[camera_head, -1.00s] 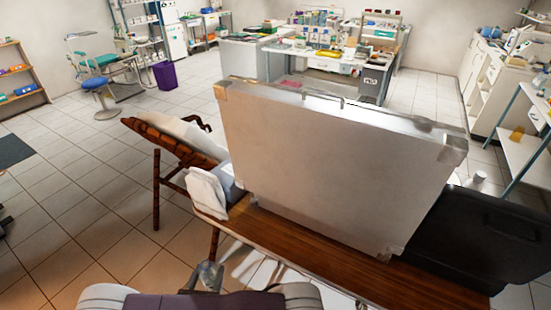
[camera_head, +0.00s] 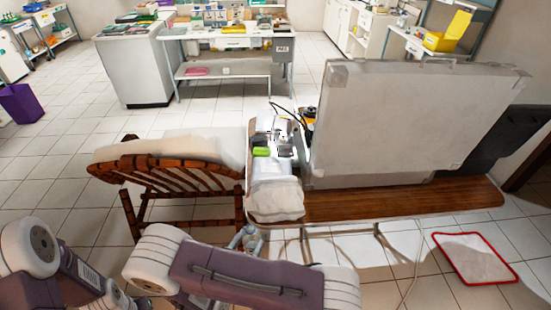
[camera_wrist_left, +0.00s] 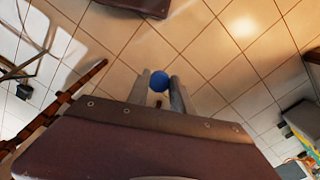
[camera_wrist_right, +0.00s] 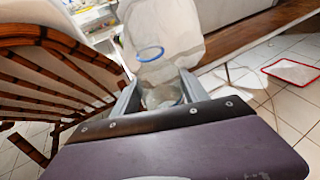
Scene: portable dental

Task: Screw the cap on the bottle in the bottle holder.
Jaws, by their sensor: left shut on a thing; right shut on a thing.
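In the left wrist view, my left gripper (camera_wrist_left: 160,85) is shut on a round blue cap (camera_wrist_left: 160,81), held between the fingertips above the tiled floor. In the right wrist view, my right gripper (camera_wrist_right: 160,88) is shut on a clear bottle (camera_wrist_right: 163,96) with a blue ring near its upper end. The right gripper also shows in the head view (camera_head: 247,240), in front of the wooden bench's near edge. The cap and bottle are apart. The left gripper's fingers are outside the head view. I cannot make out a separate bottle holder.
A wooden bench (camera_head: 400,203) bears a large grey case (camera_head: 400,125) and a white cloth (camera_head: 276,202). A slatted wooden recliner (camera_head: 170,172) stands to the left. A red-rimmed tray (camera_head: 475,258) lies on the floor at right. Tiled floor is open at far left.

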